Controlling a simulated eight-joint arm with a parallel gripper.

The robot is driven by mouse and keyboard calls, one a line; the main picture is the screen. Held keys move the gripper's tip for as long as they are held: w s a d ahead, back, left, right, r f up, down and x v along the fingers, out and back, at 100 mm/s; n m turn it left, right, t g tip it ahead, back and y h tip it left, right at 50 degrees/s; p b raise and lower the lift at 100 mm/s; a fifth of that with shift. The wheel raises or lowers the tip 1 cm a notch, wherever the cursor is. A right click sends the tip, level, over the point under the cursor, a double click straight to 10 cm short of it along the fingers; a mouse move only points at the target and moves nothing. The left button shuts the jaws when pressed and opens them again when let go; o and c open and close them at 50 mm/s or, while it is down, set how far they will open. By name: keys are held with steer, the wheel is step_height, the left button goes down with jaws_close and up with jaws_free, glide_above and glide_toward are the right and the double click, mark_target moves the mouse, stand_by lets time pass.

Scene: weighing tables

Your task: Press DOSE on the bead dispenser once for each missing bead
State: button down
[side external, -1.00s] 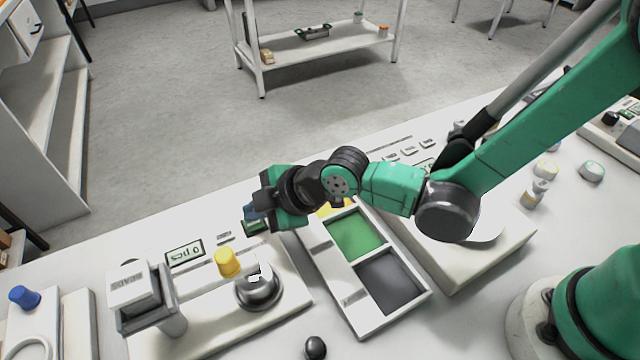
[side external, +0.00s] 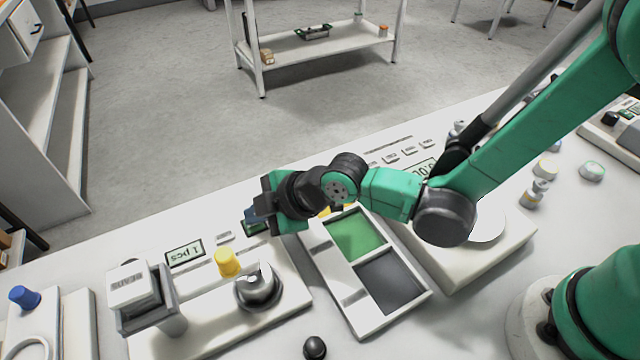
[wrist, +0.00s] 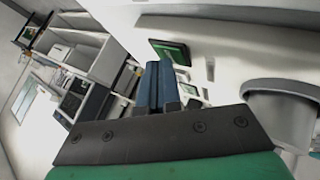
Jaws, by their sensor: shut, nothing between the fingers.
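The bead dispenser has a white hopper marked BEADS (side external: 132,283), a yellow knob (side external: 228,262), and a metal cup (side external: 258,290) on a white base. Its display (side external: 184,253) reads "1 pcs". A dark-framed green panel (side external: 257,228) sits at the base's back right; I cannot read a DOSE label on it. My gripper (side external: 252,217) is shut and empty, with its blue-grey fingertips close to this panel. In the wrist view the shut fingers (wrist: 156,82) are beside the green panel (wrist: 171,51); contact cannot be told. The cup's grey wall (wrist: 283,108) shows at right.
A white tray (side external: 348,305) with yellow, green and dark grey compartments stands right of the dispenser. A white scale (side external: 490,262) stands beyond it, partly behind my arm. A black knob (side external: 315,347) is at the front. A blue-knobbed device (side external: 25,296) is at far left.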

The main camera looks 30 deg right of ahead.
mark_target(260, 224)
stand_by(0.4)
steer(key=shift+r, duration=0.75)
steer(key=shift+r, duration=2.55)
stand_by(0.5)
step_height(260, 224, up, 4)
steer(key=shift+f, duration=0.15)
steer(key=shift+f, duration=4.4)
